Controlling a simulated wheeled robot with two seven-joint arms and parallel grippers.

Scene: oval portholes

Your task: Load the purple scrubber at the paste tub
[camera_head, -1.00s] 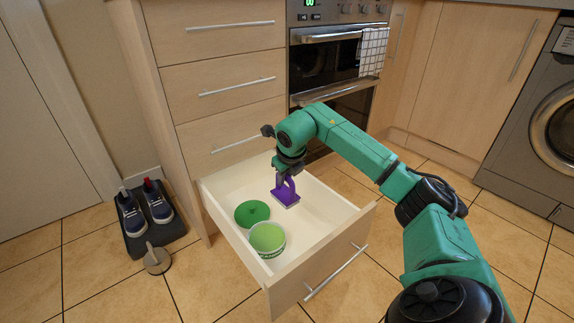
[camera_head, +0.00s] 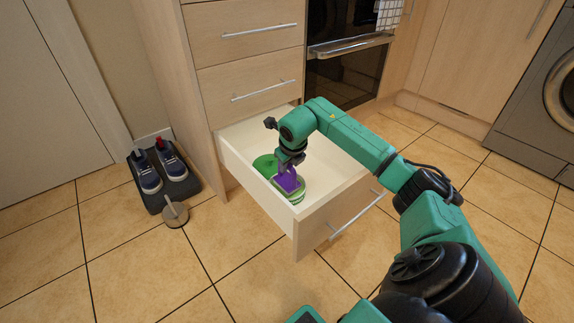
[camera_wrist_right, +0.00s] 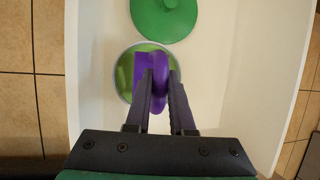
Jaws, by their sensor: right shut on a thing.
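My right gripper (camera_head: 291,158) is shut on the purple scrubber (camera_head: 288,181) and holds it over the paste tub (camera_head: 299,196). In the right wrist view the purple scrubber (camera_wrist_right: 152,65) sits between my right gripper's fingers (camera_wrist_right: 160,85), in front of the tub's round opening (camera_wrist_right: 123,74). Green paste shows beside it. I cannot tell whether the scrubber touches the paste. The green lid (camera_head: 264,165) lies in the drawer behind the tub. My left gripper is not in view.
The open white drawer (camera_head: 240,165) holds the tub and lid; its walls stand around my right gripper. A shoe tray (camera_head: 190,190) with blue shoes (camera_head: 172,163) and a round grey object with a stem (camera_head: 175,214) are on the tiled floor at left. The right side of the drawer is empty.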

